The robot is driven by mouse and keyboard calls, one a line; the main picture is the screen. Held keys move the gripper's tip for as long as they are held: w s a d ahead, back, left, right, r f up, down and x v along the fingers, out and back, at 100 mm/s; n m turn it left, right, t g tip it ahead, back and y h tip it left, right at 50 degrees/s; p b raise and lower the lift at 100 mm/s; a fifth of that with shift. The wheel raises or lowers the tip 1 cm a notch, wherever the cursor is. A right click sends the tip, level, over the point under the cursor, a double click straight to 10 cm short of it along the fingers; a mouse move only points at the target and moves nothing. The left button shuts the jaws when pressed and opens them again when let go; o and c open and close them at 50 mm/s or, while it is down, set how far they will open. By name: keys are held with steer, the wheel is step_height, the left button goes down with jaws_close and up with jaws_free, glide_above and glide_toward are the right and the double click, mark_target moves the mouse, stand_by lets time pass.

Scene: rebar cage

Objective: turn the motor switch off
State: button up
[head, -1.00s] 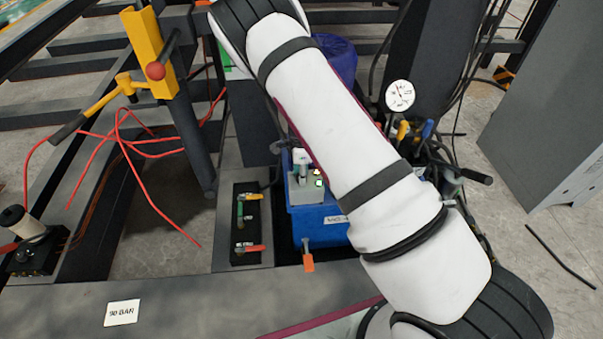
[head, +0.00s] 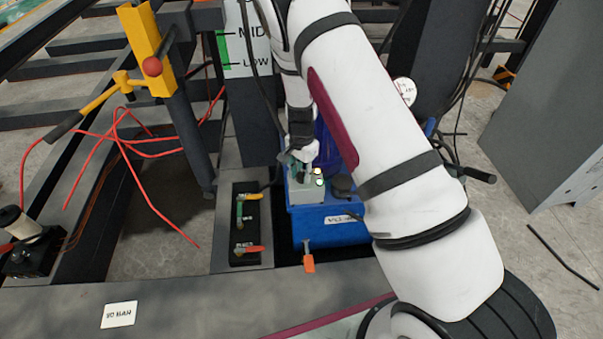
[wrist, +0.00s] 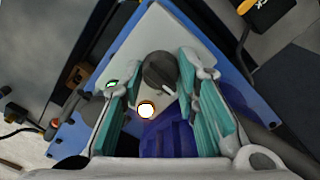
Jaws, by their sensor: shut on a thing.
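The motor switch is a dark round knob with a pale pointer line (wrist: 159,70) on a light grey control box (head: 306,194). In the wrist view the box's pale top (wrist: 150,32) also carries a bright white lit button and a small green light. My gripper (head: 303,172) points down onto the box. In the wrist view its teal-padded fingers (wrist: 160,75) are on either side of the knob and shut on it. In the head view the fingers largely hide the knob.
The box sits on a blue tank (head: 330,233) with an orange-handled valve (head: 308,262). A black panel with coloured levers (head: 246,225) is to its left. A pressure gauge (head: 404,91) stands behind my arm. A yellow-handled lever post (head: 147,50) and red hoses are farther left.

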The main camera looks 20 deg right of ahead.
mark_target(301, 173)
steer(key=n+b, duration=0.1)
steer(key=n, duration=0.4)
steer(key=shift+w+n, duration=0.15)
steer(key=shift+n, duration=0.15)
steer(key=shift+n+b, duration=0.3)
steer(key=shift+n, duration=1.8)
steer(key=o, duration=1.2)
steer(key=shift+c, duration=0.2)
steer(key=shift+r, duration=0.1)
step_height(301, 173, up, 12)
